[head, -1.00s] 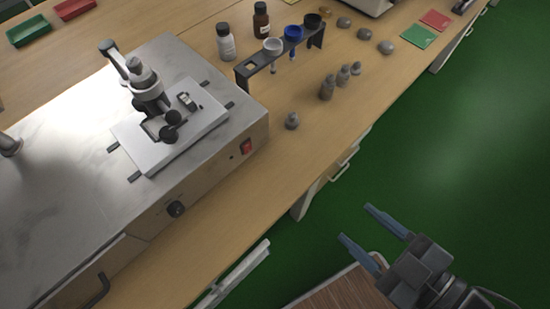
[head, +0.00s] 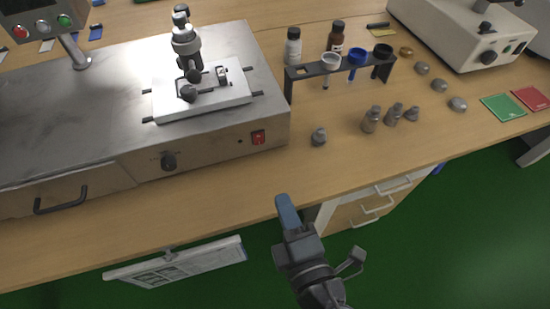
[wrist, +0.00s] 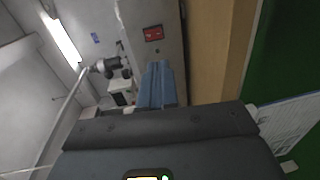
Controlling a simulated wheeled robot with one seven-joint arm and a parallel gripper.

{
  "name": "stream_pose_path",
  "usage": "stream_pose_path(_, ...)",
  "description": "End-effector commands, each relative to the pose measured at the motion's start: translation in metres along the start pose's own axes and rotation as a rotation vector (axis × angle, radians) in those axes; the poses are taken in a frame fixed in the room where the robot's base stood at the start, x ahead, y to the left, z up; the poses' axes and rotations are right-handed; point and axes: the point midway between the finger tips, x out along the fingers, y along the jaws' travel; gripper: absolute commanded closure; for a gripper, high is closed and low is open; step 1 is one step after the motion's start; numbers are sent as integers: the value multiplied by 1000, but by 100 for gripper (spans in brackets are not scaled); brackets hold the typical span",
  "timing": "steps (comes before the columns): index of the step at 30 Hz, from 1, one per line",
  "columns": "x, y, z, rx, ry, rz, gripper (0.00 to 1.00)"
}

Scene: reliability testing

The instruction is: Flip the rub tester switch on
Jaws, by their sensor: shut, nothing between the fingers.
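The rub tester (head: 215,135) is a large metal box on the wooden bench, at the left in the head view. The switch also shows in the wrist view (wrist: 153,34), near the top, beyond the fingertips. I cannot tell its position. My gripper (head: 284,204) is shut and empty, below and in front of the switch, apart from it. Its blue fingers lie together in the wrist view (wrist: 158,82).
More weights stand to the right. A hanging clipboard (head: 180,266) is below the bench edge. Bench front is clear.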

Motion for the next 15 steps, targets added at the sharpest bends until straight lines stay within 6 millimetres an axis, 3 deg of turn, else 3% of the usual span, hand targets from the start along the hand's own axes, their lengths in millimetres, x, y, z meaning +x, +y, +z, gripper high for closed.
stream_pose_path(11,2,1,-1,-5,0,2,100)
stream_pose_path(15,11,2,-1,-5,1,3,100)
